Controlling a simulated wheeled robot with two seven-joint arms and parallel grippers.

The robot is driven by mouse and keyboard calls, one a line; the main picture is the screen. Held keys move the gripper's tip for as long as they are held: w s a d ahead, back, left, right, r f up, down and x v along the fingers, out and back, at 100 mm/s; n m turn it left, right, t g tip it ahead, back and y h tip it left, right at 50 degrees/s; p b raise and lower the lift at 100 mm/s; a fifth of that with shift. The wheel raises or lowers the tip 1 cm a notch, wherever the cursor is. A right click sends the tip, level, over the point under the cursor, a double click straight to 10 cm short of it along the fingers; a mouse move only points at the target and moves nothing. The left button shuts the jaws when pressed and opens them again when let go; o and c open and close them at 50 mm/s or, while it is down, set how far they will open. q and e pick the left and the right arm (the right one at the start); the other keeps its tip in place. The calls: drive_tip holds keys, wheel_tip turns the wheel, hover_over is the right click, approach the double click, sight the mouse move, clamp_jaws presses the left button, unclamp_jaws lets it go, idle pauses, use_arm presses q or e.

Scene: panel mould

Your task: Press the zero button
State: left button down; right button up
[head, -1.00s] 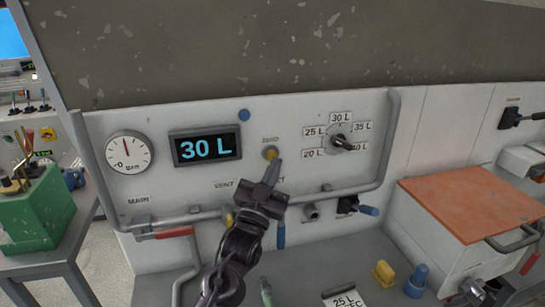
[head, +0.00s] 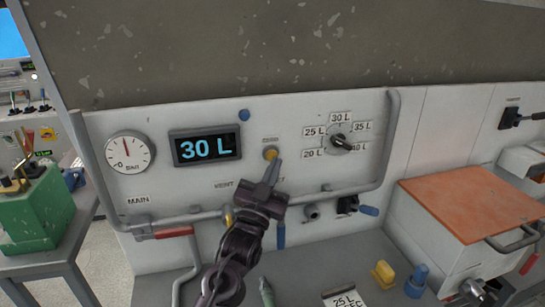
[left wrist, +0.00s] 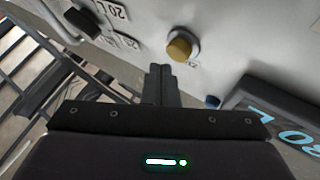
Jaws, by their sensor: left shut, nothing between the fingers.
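The zero button (head: 270,153) is a small yellow button in a grey collar on the white panel, under a small label. It also shows in the left wrist view (left wrist: 180,47), just beyond the fingertips. The display (head: 206,147) beside it reads 30 L. My left gripper (head: 274,166) is shut and empty, with its tips just below the button in the head view. In the left wrist view the shut fingers (left wrist: 160,72) point toward the button, with a small gap visible between. Whether the tips touch the panel cannot be told. My right gripper is not in view.
A rotary selector (head: 341,143) with litre marks is right of the button, and a gauge (head: 128,153) is at the left. A grey pipe rail (head: 393,130) frames the panel. A red-handled valve (head: 174,232), a yellow piece (head: 384,273) and a blue knob (head: 416,281) sit lower.

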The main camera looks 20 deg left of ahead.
use_arm(q)
drive_tip(key=shift+w+a, duration=0.1)
drive_tip(key=shift+w+a, duration=0.2)
drive_tip(key=shift+w, duration=0.05)
drive_tip(key=shift+w+a, duration=0.25)
drive_tip(key=shift+w, duration=0.15)
idle(0.9)
drive_tip(key=shift+s+d, duration=0.1)
drive_tip(key=shift+s, duration=0.05)
drive_tip(key=shift+s+d, duration=0.4)
drive_tip(key=shift+s, duration=0.2)
drive_tip(key=s+d, duration=0.1)
drive_tip(key=s, duration=0.1)
drive_tip(key=s+d+p, duration=0.1)
drive_tip(key=s, duration=0.1)
drive_tip(key=shift+d, duration=0.4)
